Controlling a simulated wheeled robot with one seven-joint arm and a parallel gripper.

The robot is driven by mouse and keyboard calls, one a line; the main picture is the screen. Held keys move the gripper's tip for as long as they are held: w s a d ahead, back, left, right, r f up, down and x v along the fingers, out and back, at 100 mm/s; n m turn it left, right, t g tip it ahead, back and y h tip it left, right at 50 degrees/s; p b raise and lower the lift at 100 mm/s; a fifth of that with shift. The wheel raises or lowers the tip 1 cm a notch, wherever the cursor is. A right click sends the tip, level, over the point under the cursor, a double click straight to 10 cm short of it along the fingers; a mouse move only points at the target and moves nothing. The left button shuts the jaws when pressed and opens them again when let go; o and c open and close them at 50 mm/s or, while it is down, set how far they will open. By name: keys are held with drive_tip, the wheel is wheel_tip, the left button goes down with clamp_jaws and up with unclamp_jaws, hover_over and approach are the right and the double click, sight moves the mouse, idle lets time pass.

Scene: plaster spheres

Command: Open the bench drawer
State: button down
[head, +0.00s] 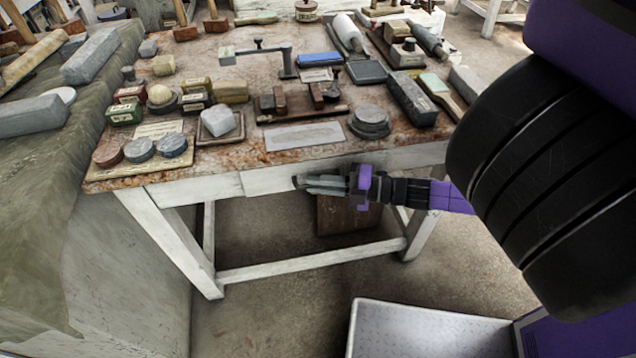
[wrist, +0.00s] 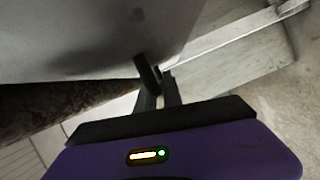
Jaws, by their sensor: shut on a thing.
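The bench drawer (head: 265,180) is a pale, worn front panel set in the white apron under the bench top. It looks about flush with the apron in the head view, though my gripper covers part of it. My gripper (head: 305,183) reaches in from the right at the drawer front. In the wrist view, a dark bar-like handle (wrist: 147,72) sits between the fingertips of my gripper (wrist: 158,88), which are shut on it. The pale surface behind it (wrist: 100,35) fills the upper left. The handle's far end is hidden.
The bench top (head: 225,165) is crowded with stone blocks, small boxes, round tins and tools. White legs and a low crossbar (head: 310,262) stand below, with a brown board (head: 340,218) behind. Bare floor (head: 270,310) lies in front. A green-grey draped surface (head: 50,190) is at left.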

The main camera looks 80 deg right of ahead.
drive_tip(key=s+a+p, duration=0.3)
drive_tip(key=s+a, duration=0.1)
drive_tip(key=a, duration=0.5)
drive_tip(key=s+a+p, duration=0.3)
drive_tip(key=s+a, duration=0.1)
drive_tip(key=a, duration=0.6)
drive_tip(key=shift+a, duration=0.1)
drive_tip(key=c, duration=1.5)
unclamp_jaws()
drive_tip(key=s, duration=0.5)
drive_tip(key=s+b, duration=0.1)
drive_tip(key=s, duration=0.1)
drive_tip(key=shift+s+r, duration=0.25)
drive_tip(key=shift+s, duration=0.15)
drive_tip(key=shift+w+r, duration=0.1)
drive_tip(key=w+a+r+m, duration=0.3)
drive_tip(key=a+r+m, duration=0.1)
drive_tip(key=m, duration=0.1)
drive_tip(key=w+a+r+m+g, duration=0.1)
drive_tip(key=w+a+r+m, duration=0.2)
drive_tip(key=a+r+m, duration=0.1)
drive_tip(key=w+a+r+m+g, duration=0.1)
drive_tip(key=w+a+r+m, duration=0.3)
drive_tip(key=r+m, duration=0.2)
drive_tip(key=shift+a+r+m+p, duration=0.25)
drive_tip(key=shift+a+m+p, duration=0.1)
drive_tip(key=shift+m+p, duration=0.05)
